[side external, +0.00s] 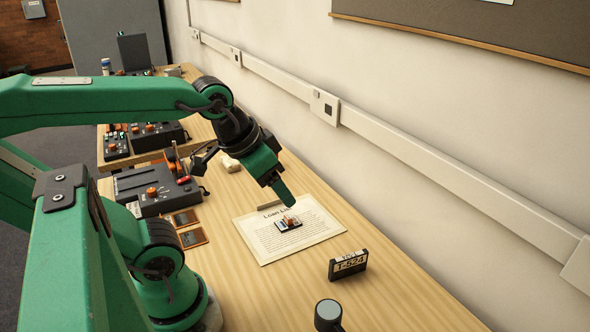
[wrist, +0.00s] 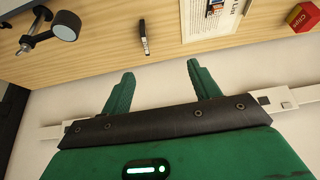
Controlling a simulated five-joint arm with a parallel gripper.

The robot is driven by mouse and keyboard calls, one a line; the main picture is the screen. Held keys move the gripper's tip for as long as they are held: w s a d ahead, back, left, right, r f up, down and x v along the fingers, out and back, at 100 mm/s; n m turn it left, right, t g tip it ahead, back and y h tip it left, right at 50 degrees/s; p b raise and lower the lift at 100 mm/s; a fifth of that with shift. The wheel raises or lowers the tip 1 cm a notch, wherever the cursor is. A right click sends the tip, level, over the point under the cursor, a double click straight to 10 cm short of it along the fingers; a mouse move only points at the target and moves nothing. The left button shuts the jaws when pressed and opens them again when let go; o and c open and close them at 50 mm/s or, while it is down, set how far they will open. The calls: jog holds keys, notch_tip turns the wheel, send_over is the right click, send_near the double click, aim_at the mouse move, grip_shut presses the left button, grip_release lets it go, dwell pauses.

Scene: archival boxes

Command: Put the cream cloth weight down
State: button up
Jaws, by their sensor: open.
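A small cream lump (side external: 229,163), which looks like the cream cloth weight, rests on the wooden table beyond the paper sheet in the side view. It is partly beside my wrist there and I do not see it in the wrist view. My gripper (side external: 286,198) hangs above the far part of the sheet, apart from the lump. In the wrist view my gripper (wrist: 158,70) has its two green fingers spread with nothing between them.
A printed loan sheet (side external: 262,238) lies mid-table with a small item (side external: 288,223) on it. A dark T-524 block (side external: 348,265) and a round-headed stand (side external: 328,313) are nearer. Black equipment (side external: 155,190) stands left. A Clips box (wrist: 302,18) shows in the wrist view.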

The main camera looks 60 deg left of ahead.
jog(key=shift+w+a+r, duration=0.1)
jog(key=shift+w+a, duration=0.15)
jog(key=shift+w, duration=0.05)
jog(key=c, duration=0.4)
jog(key=shift+n+g+y, duration=0.3)
jog(key=shift+n+g, duration=0.1)
jog(key=shift+n, duration=0.3)
jog(key=w+a, duration=0.2)
jog(key=a, duration=0.1)
jog(key=shift+w+r, duration=0.4)
grip_shut()
jog(key=w+a+f+n+g, duration=0.1)
jog(key=w+a+n, duration=0.25)
jog(key=a, duration=0.55)
jog(key=w+a+f+n+g, duration=0.2)
jog(key=w+a, duration=0.2)
jog(key=a, duration=0.6)
jog(key=s+a+f+n, duration=0.1)
jog(key=s+a+f, duration=0.1)
jog(key=a+f, duration=0.2)
jog(key=s+a+f+n+g, duration=0.1)
jog(key=a+f, duration=0.3)
jog(key=a, duration=0.7)
jog(key=s+a+f+n, duration=0.3)
jog(key=s+a+f, duration=0.1)
jog(key=a, duration=0.4)
jog(key=shift+g, duration=0.4)
